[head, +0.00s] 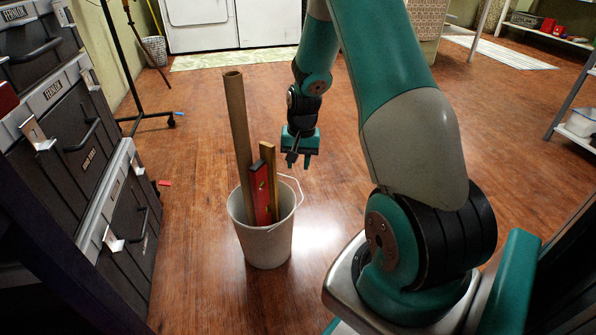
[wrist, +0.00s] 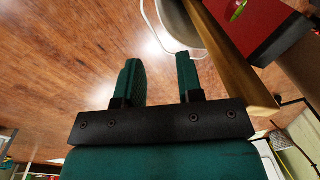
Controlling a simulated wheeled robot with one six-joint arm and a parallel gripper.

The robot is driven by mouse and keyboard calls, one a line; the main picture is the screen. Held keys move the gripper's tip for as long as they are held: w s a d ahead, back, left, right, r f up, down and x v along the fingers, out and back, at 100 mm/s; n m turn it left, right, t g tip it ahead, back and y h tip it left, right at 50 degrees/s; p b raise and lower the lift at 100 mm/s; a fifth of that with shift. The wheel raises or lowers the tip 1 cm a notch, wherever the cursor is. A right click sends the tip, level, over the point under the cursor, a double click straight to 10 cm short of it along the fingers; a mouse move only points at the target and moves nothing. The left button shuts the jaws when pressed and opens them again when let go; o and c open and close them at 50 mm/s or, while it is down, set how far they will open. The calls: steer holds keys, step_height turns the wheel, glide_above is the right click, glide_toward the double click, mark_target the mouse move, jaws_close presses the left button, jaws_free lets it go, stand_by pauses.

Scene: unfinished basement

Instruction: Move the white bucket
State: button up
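The white bucket (head: 265,238) stands upright on the wood floor in the head view. It holds a tall brown tube (head: 238,130), a red level (head: 260,194) and a wooden stick (head: 270,180). Its wire handle (head: 294,180) sticks up at the right rim. My gripper (head: 299,164) is above and behind the bucket's right side, apart from it. In the wrist view my gripper (wrist: 160,75) is open with nothing between its fingers. The bucket's rim (wrist: 180,22), the stick (wrist: 230,60) and the red level (wrist: 262,22) show to the right of the fingers.
Dark tool cabinets (head: 80,140) line the left side, with some drawer handles jutting out. A black stand (head: 135,70) is at the back left. White appliances (head: 200,25) and a pale rug (head: 235,58) are at the back. Shelving (head: 575,115) is at the right. The floor behind the bucket is clear.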

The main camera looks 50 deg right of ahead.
steer(key=f+b, duration=0.3)
steer(key=f, duration=0.2)
steer(key=f+b, duration=0.3)
steer(key=f, duration=0.3)
steer(key=w+a+f+b, duration=0.1)
steer(key=f+b, duration=0.3)
steer(key=f, duration=0.2)
steer(key=shift+f, duration=0.1)
jaws_close()
